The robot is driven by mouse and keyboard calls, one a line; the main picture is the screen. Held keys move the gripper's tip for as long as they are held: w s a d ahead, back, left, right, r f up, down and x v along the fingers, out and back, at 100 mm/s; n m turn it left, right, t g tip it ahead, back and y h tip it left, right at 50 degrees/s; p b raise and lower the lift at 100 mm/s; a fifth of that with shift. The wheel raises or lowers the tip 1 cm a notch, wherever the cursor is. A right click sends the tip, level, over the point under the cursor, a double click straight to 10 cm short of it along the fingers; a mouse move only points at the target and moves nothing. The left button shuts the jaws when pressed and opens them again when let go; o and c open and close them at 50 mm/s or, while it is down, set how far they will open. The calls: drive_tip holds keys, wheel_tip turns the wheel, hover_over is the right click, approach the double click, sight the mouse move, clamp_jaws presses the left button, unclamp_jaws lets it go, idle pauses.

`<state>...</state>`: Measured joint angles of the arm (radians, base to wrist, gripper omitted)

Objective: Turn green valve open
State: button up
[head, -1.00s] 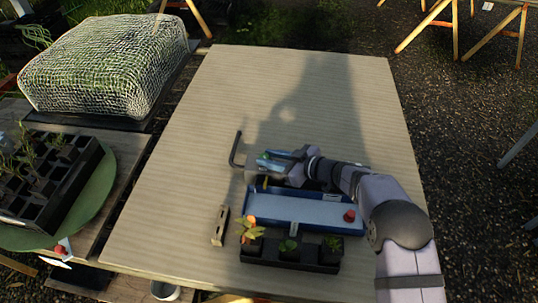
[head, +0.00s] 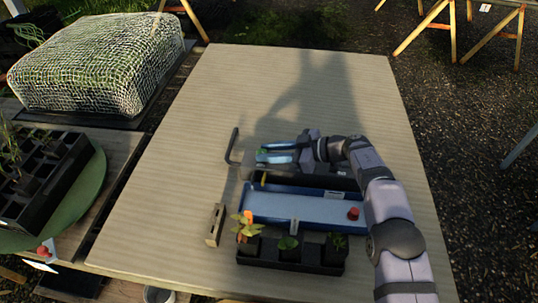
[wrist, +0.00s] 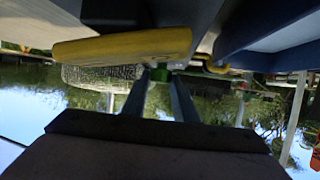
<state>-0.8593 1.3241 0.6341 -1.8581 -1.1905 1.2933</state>
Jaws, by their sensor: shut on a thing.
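The green valve (head: 261,151) shows as a small green spot at the fingertips of my gripper (head: 260,153), behind the blue tray. My gripper reaches in from the right with its fingers pointing left. In the wrist view, the green valve (wrist: 157,97) sits between the two fingers of my gripper (wrist: 160,92), which are shut on it. Most of the valve is hidden by the fingers, so its angle cannot be told. A yellow lever (wrist: 120,46) lies across the wrist view. A small yellow part (head: 264,179) shows at the tray's left end.
The blue tray (head: 300,208) has a red knob (head: 353,214) at its right. A black plant holder (head: 290,257) stands in front. A bent dark pipe (head: 233,146) rises left of my gripper. The table's far half (head: 240,80) is clear.

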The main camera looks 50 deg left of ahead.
drive_tip(key=shift+r, duration=0.1)
idle(0.3)
drive_tip(key=o, duration=1.1)
drive_tip(key=shift+c, duration=0.2)
drive_tip(key=shift+b+v, duration=0.45)
drive_tip(key=shift+v, duration=3.15)
